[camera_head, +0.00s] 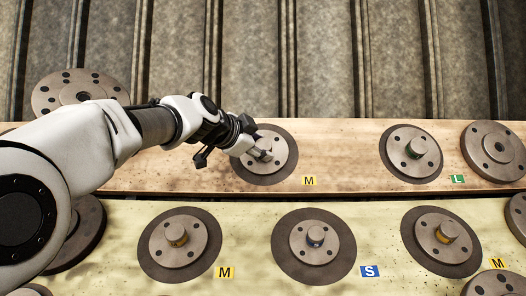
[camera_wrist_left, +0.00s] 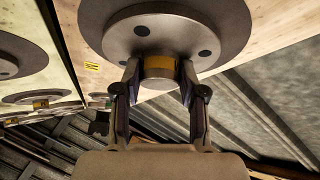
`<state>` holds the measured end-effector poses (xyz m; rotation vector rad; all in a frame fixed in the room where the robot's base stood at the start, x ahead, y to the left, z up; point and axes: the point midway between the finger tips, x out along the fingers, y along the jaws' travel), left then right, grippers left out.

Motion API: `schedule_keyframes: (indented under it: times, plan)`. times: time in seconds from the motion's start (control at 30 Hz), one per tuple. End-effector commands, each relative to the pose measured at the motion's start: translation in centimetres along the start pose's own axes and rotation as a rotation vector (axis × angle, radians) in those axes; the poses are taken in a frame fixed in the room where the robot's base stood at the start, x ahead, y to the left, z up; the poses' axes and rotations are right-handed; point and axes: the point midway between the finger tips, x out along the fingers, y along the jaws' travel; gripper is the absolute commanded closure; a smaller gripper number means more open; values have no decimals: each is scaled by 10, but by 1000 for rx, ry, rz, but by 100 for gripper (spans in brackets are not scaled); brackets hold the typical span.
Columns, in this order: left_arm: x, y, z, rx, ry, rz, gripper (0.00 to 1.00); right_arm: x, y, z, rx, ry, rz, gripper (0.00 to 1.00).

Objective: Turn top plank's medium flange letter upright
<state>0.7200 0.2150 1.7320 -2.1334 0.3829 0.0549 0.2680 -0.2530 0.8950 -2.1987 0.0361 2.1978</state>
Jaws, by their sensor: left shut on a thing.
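The medium flange (camera_head: 274,159) sits on a dark round pad on the top plank (camera_head: 340,150), beside a yellow M label (camera_head: 308,181). My left gripper (camera_head: 258,150) reaches it from the left and is shut on its central hub. In the left wrist view the gripper (camera_wrist_left: 159,85) has a finger on each side of the hub of the flange (camera_wrist_left: 175,40), which carries a yellow band (camera_wrist_left: 160,68). Any letter on the hub is hidden or too small to read. My right gripper is not in view.
A flange by a green L label (camera_head: 457,179) stands right on the top plank, with a larger disc (camera_head: 492,150) beyond it. The lower plank (camera_head: 120,245) holds several flanges with M and S labels. Another disc (camera_head: 75,90) lies behind my left arm.

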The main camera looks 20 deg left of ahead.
Motion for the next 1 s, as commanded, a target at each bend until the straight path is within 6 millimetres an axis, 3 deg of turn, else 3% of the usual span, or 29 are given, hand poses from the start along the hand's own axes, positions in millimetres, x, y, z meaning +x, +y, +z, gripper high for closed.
schedule_keyframes:
  times: [0.1, 0.13, 0.2, 0.6, 0.77, 0.8, 0.83, 1.0]
  plan:
    - [5, 6, 4, -2, -5, 14, 100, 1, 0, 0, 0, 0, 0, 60]
    - [4, 6, 4, -2, -5, 14, 52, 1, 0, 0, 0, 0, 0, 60]
    - [4, 5, 4, -2, -5, 13, 30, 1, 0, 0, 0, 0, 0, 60]
    - [0, 4, 1, -1, -4, 10, 30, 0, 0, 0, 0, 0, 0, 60]
    - [0, 6, 1, -157, 4, -90, 30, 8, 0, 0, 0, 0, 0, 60]
    - [1, -1, 0, -174, 5, -98, 30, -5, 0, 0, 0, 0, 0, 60]
    - [-7, 6, 4, -169, 8, -101, 30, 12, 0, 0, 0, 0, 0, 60]
    - [-43, 12, 5, -165, 11, -102, 30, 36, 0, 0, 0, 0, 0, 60]
